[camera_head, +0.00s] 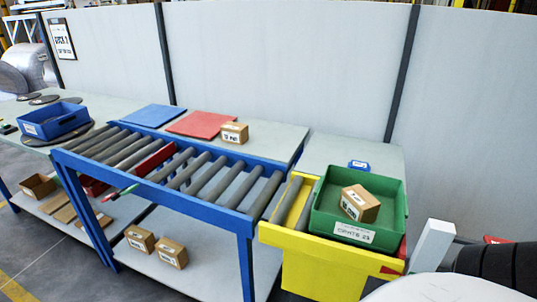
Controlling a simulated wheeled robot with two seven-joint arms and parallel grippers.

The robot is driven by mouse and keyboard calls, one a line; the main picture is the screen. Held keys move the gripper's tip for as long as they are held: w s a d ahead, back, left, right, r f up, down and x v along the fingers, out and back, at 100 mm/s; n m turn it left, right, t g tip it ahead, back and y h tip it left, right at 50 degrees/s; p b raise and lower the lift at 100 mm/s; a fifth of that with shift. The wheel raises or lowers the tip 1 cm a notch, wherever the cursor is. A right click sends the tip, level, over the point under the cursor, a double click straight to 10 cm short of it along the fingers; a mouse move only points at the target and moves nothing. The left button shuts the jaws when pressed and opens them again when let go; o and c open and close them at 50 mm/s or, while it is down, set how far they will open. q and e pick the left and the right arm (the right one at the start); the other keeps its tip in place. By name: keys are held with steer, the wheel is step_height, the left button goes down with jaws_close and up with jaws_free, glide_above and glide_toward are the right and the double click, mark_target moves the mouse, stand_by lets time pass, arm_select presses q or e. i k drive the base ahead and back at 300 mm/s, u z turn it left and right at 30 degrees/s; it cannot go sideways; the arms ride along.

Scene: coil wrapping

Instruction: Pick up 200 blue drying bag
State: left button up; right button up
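A small blue item (358,165) with a white label lies on the grey table top behind the green crate, near the right end of the tables. It looks like the blue drying bag, but its label is too small to read. The crate's rim stands just in front of it. Neither of my grippers shows in the view, and nothing is touching the blue item.
The green crate (388,232) holds a cardboard box (360,203) and stands on a yellow roller stand (300,250). A blue-framed roller conveyor (195,200) runs left. A blue bin (55,121), blue panel (151,116) and red panel (201,124) lie farther left. Grey partitions stand behind.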

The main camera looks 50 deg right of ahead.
mark_target(355, 164)
steer(key=u, duration=1.6)
steer(key=k, duration=1.95)
steer(key=z, duration=1.35)
